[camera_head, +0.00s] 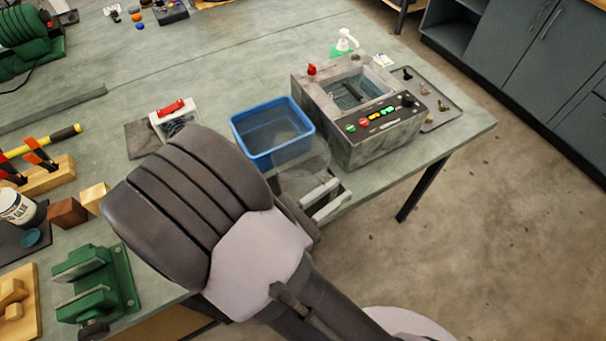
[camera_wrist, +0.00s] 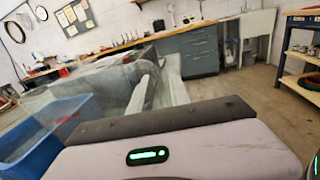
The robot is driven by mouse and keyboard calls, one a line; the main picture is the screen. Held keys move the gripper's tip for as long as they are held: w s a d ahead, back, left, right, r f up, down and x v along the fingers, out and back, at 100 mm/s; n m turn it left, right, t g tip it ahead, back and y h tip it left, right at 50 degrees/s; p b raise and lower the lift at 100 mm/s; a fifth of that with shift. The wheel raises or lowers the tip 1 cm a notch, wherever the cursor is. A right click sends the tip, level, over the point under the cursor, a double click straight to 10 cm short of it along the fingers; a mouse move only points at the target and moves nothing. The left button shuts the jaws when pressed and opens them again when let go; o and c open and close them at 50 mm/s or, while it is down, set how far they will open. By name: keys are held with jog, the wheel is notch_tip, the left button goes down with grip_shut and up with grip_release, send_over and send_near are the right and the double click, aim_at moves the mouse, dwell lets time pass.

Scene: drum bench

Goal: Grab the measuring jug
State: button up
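A clear, see-through vessel that looks like the measuring jug (camera_head: 308,160) stands near the bench's front edge, just in front of the blue tub. Its lower part is hard to make out, and my arm hides part of it. My gripper (camera_head: 334,194) is beside it on the right, close to the bench edge. Its two pale fingers also show in the wrist view (camera_wrist: 158,88), with a gap between them. I cannot tell whether any part of the jug, such as a handle, lies in that gap or touches a finger.
The blue tub (camera_head: 263,156) stands directly behind the jug. A grey machine box (camera_head: 375,151) with coloured buttons stands to the right. A green vise (camera_head: 125,272) and wooden blocks are at the left. Open floor (camera_head: 480,240) lies right of the bench.

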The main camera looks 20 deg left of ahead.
grip_shut()
dwell(1.2)
